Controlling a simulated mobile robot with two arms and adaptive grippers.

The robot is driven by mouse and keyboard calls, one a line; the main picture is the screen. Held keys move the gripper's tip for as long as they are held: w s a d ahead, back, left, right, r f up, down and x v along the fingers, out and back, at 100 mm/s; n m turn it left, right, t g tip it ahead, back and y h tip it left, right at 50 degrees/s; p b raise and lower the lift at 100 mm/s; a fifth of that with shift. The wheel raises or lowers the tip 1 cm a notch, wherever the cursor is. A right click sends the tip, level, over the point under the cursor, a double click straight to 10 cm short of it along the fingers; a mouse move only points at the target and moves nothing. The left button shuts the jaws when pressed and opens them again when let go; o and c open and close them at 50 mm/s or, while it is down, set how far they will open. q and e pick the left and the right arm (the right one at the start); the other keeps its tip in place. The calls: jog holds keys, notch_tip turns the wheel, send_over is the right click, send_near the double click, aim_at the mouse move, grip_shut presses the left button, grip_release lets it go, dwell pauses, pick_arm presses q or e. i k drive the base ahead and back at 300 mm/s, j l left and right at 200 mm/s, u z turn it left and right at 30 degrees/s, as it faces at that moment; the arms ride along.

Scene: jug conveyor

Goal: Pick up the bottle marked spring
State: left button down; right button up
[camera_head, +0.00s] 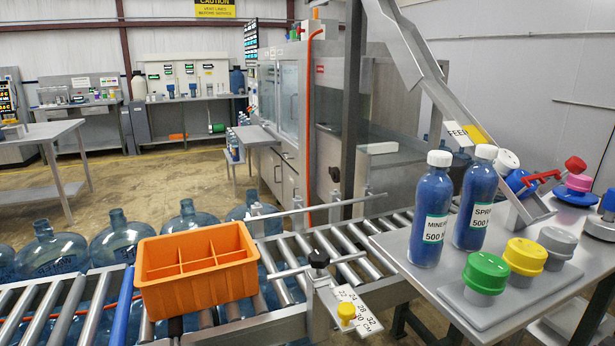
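The bottle marked spring (474,205) is blue with a white cap. Its label shows "SPR" and "500", with the rest cut off by the bottle's curve. It stands upright on the grey table (405,262) at the right. A similar blue bottle (431,215), labelled "MINE" and "500", stands upright just to its left and slightly nearer. Neither of my grippers shows in the head view, and nothing holds either bottle.
Green (485,272), yellow (524,256) and grey (556,245) caps sit on a plate in front of the bottles. A metal chute (425,70) slopes down behind them. An orange divided crate (196,285) rests on the roller conveyor (290,262) to the left.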

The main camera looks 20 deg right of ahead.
aim_at(480, 181)
jog(key=z, duration=1.65)
